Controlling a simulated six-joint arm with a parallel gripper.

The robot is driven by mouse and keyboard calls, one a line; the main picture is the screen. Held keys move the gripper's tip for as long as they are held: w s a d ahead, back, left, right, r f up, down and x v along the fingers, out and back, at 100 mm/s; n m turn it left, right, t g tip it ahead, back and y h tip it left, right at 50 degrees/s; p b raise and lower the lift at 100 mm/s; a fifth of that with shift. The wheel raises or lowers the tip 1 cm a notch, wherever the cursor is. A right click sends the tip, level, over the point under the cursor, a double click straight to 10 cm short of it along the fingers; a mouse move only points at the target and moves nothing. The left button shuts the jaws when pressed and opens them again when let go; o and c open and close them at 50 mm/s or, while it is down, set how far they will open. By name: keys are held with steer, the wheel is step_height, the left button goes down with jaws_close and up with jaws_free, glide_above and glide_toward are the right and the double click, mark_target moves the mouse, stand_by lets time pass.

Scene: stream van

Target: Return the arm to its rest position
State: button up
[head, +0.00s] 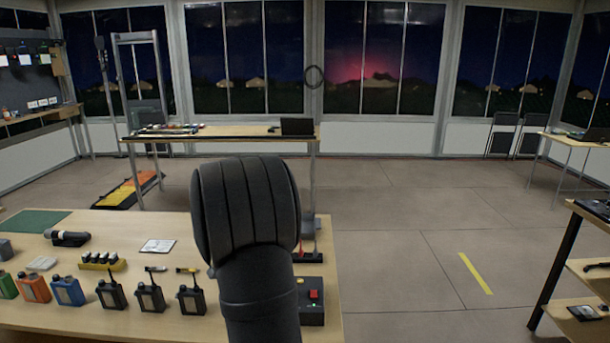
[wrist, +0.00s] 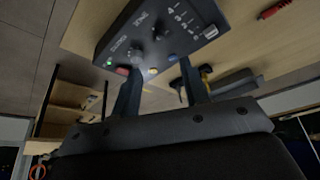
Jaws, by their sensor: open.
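My arm (head: 258,225) rises in the middle of the head view, dark and thick, over the right part of the front table. The fingers of my gripper are not visible in the head view. In the wrist view my gripper (wrist: 160,70) shows two dark fingers, apart, with nothing held between them. A dark control box (wrist: 160,35) with knobs, numbers and a green light lies just beyond the fingertips. I cannot tell whether they touch it. In the head view a dark box with a red button (head: 314,296) shows beside my arm, partly hidden by it.
The front table (head: 190,228) holds several radios, including a blue one (head: 68,291), a yellow battery rack (head: 102,262), a white card (head: 157,246) and a green mat (head: 35,222). A shelf unit (head: 560,255) stands at the right. The floor between is clear, with a yellow stripe (head: 475,272).

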steer(key=x, duration=1.1)
steer(key=shift+r, duration=0.15)
steer(key=v, duration=1.7)
steer(key=x, duration=1.7)
steer(key=shift+d, duration=0.1)
steer(key=shift+d+n+t+y, duration=0.15)
steer(key=shift+n+y, duration=0.4)
steer(key=shift+n, duration=0.85)
steer(key=shift+d+n+t+y, duration=0.15)
steer(key=shift+n+y, duration=0.4)
steer(key=shift+n, duration=0.85)
steer(key=shift+d+n+y, duration=0.1)
steer(key=shift+n+y, duration=0.45)
steer(key=shift+n, duration=1)
steer(key=shift+d+n+y, duration=0.1)
steer(key=shift+n+y, duration=0.45)
steer(key=shift+n, duration=1)
